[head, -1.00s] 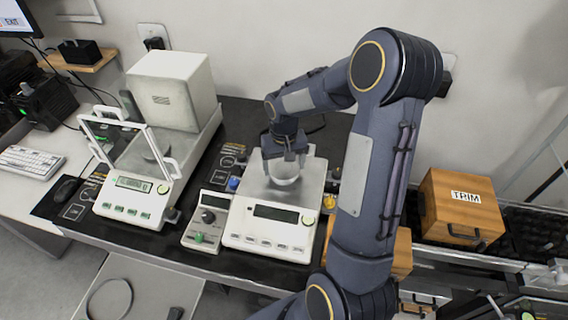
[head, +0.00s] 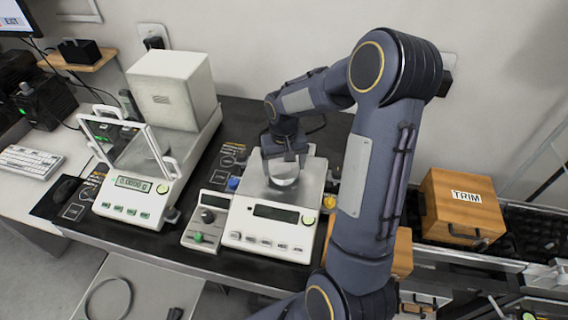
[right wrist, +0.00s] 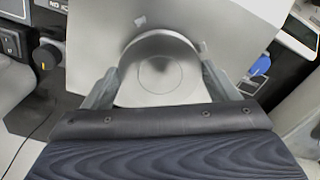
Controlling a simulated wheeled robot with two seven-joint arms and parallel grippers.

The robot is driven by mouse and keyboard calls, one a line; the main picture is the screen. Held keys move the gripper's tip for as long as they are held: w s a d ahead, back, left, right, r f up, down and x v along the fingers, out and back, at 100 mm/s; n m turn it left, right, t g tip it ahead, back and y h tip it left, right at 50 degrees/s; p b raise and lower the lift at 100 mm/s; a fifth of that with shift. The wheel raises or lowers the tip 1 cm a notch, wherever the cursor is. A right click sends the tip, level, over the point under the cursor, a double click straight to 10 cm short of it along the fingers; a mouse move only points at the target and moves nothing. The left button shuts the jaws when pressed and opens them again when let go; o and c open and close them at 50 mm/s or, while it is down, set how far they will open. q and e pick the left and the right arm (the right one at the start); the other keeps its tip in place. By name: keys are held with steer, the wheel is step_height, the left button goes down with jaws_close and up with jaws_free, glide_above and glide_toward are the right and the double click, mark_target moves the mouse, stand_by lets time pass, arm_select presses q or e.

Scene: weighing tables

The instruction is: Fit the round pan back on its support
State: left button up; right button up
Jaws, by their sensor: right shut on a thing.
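A round silver pan (head: 284,182) is over the metal top of the middle balance (head: 251,185). In the right wrist view the pan (right wrist: 158,78) lies between the two fingers of my right gripper (right wrist: 160,88), with a faint ring on its face. My right gripper (head: 284,160) is shut on the pan and points down at the balance. The support under the pan is hidden, and I cannot tell whether the pan touches it. My left gripper is not in view.
A balance with an open glass shield (head: 132,182) stands to the left. A small control box (head: 207,216) is beside the middle balance. A wooden TRIM box (head: 462,207) stands on the right. My right arm covers the table right of the balance.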

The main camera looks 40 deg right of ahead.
steer(key=shift+f+b, duration=0.35)
steer(key=shift+f, duration=0.15)
steer(key=o, duration=1.1)
steer(key=shift+c, duration=0.2)
steer(key=shift+r, duration=3.95)
steer(key=shift+s+f, duration=0.1)
